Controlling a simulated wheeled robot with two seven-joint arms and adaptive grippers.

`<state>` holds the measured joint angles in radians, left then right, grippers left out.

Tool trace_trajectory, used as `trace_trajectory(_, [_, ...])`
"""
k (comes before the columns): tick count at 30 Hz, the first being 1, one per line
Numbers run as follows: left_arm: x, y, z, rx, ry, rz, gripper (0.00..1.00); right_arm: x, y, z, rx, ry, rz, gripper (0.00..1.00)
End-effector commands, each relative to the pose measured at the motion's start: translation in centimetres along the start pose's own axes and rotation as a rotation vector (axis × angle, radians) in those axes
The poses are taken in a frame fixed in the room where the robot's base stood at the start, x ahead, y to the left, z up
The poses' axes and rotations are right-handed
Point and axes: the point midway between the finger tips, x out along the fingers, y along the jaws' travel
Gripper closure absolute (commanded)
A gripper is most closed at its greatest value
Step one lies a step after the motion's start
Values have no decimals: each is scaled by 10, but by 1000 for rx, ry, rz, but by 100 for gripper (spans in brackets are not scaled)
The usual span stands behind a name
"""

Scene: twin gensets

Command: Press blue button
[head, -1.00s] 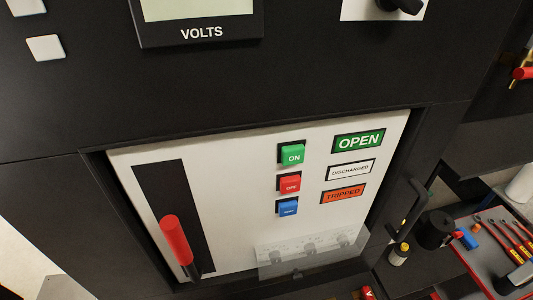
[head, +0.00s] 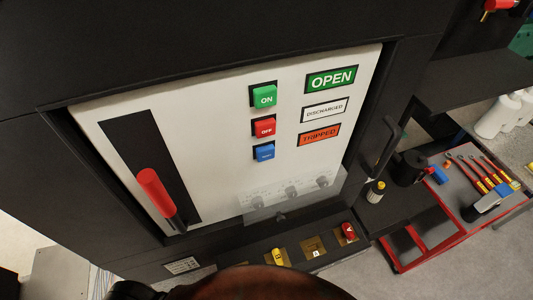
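The blue button (head: 264,152) is on the white panel (head: 215,110) of the black cabinet, the lowest in a column of three. The red OFF button (head: 264,127) is directly above it, and the green ON button (head: 264,96) is at the top. The small lettering on the blue button is too blurred to read. Neither gripper can be made out in the head view, and nothing touches the blue button.
A red-handled lever (head: 155,192) is left of the buttons. Labels OPEN (head: 331,79), DISCHARGED and TRIPPED are to the right. A clear cover (head: 292,194) is below. A black door handle (head: 383,145) sticks out at right. A tool tray (head: 480,180) stands beyond.

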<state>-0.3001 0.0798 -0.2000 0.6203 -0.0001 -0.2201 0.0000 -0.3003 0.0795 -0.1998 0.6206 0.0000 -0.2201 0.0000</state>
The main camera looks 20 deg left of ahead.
Motion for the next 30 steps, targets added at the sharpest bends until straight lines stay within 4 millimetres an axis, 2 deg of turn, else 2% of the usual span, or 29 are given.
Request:
trace_trajectory(3, [0,0,0,0,0,0,61,0,0,0,0,0,0,64])
trace_trajectory(20, [0,0,0,0,0,0,100,0,0,0,0,0,0,64])
trace_trajectory(30, [0,0,0,0,0,0,100,0,0,0,0,-1,0,64])
